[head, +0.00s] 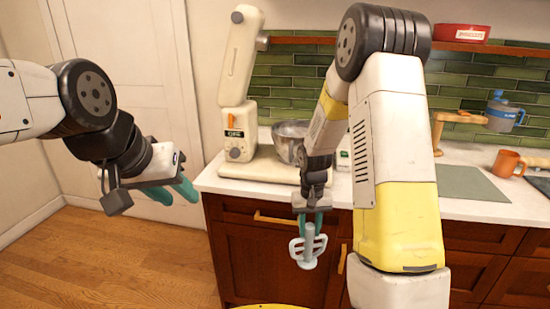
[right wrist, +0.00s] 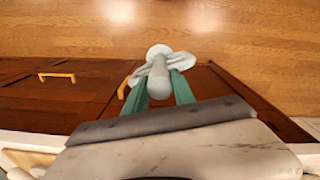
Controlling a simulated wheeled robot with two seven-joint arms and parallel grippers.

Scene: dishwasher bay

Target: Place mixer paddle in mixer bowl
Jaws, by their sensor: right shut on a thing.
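The grey mixer paddle (head: 308,248) hangs from my right gripper (head: 309,220), in front of the dark wood cabinet and below the counter edge. My right gripper's teal fingers are shut on the paddle's shaft; the paddle also shows in the right wrist view (right wrist: 160,72) between the fingers (right wrist: 159,90). The metal mixer bowl (head: 287,138) stands on the base of the cream stand mixer (head: 238,85), whose head is tilted up. My right arm covers the bowl's right part. My left gripper (head: 174,193) is at the left, empty, with its teal fingers apart.
The white counter (head: 480,205) holds a grey mat (head: 468,183) and an orange mug (head: 507,163) on the right. A blue-grey container (head: 503,112) stands near the wall. A red box (head: 461,33) sits on the shelf. Cabinet handles stick out below the counter.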

